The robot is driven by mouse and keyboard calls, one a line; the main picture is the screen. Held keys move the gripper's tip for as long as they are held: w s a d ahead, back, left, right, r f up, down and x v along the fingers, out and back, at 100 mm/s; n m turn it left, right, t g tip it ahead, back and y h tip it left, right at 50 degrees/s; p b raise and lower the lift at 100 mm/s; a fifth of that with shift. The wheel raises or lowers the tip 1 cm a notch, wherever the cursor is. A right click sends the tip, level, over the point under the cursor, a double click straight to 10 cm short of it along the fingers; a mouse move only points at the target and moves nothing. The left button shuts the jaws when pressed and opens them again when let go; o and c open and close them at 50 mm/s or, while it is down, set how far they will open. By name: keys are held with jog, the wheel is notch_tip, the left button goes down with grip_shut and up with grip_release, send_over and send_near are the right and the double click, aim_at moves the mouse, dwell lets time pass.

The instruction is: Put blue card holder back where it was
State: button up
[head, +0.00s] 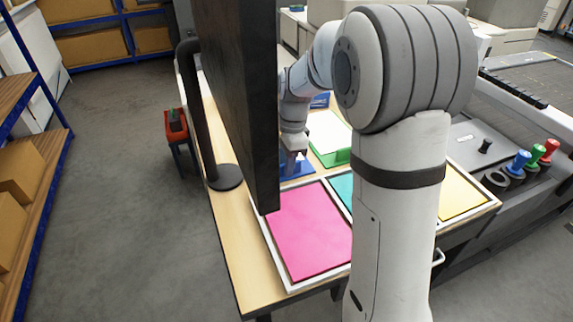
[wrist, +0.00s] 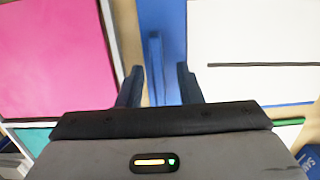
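A blue card holder (head: 297,168) is on the wooden table just beyond the pink sheet's tray, below my gripper (head: 294,153). The arm partly hides it in the head view. In the wrist view, a blue panel with a narrow raised strip (wrist: 155,62) lies ahead, between the two dark fingertips of my gripper (wrist: 158,84). The fingers are apart, with a visible gap on each side of the strip. A white sheet with a black line (wrist: 250,45) and a blue lower edge lies to the right of the panel.
A tray holds pink (head: 308,232), teal (head: 343,188) and yellow (head: 460,195) sheets. A tall dark panel on a black stand (head: 225,178) rises at the table's left. Shelves (head: 35,150) stand at far left, with free floor between.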

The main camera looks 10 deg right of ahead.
notch_tip(320, 180, up, 10)
jog(key=d, duration=0.1)
jog(key=s+d+f+n+t, duration=0.1)
jog(key=s+f+n, duration=0.1)
jog(key=s+n, duration=0.6)
jog(key=s+d+f+n+t+h, duration=0.1)
jog(key=s+n, duration=0.6)
jog(key=s, duration=0.8)
jog(key=shift+d+f+n+t+b, duration=0.3)
jog(key=shift+d+f+n+t, duration=0.1)
jog(key=shift+d+f+t, duration=0.25)
jog(key=shift+r, duration=0.1)
